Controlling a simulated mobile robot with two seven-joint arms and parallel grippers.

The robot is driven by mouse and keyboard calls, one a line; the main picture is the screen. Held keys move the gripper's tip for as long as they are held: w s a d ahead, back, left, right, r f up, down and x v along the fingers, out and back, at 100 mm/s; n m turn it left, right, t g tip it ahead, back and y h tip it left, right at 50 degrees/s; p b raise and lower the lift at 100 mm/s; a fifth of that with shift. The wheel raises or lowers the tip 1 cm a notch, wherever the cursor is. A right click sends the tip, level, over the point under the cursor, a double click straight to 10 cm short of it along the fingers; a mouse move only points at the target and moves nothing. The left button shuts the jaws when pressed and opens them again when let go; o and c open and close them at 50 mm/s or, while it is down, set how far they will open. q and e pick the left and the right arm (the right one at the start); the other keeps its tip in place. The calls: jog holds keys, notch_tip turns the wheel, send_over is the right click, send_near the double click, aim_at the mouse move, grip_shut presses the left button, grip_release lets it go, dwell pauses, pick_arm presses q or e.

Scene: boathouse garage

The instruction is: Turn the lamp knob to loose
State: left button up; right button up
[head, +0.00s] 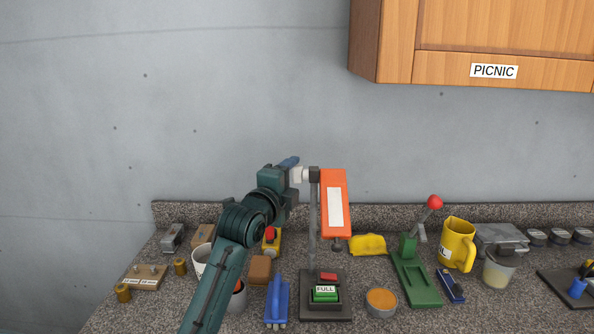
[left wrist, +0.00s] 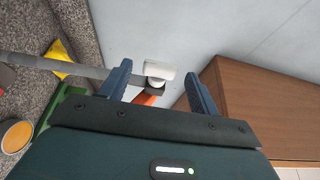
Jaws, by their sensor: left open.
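The lamp has an orange head (head: 345,228) with a white strip, a grey post (head: 312,240) and a dark base (head: 338,313) with a red button and a green button labelled FULL. A white knob (head: 298,174) sits at the top of the post, beside a dark joint. My left gripper (head: 289,164) is at the knob's left side. In the left wrist view the open fingers (left wrist: 158,72) stand either side of the white knob (left wrist: 160,69), with no clear contact. Part of the orange head (left wrist: 143,98) shows below it. My right gripper is not in view.
A wooden cabinet (head: 495,40) labelled PICNIC hangs at upper right. The counter is crowded: a blue clamp-like object (head: 277,300), an orange-topped round tin (head: 381,301), a green lever press (head: 415,280) and a yellow mug (head: 455,243). The wall behind the lamp is bare.

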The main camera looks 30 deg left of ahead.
aim_at(296, 176)
pick_arm(q)
jog(key=shift+w+a, duration=0.1)
jog(key=shift+w, duration=1.55)
jog(key=shift+c, duration=0.4)
jog(key=c, duration=0.9)
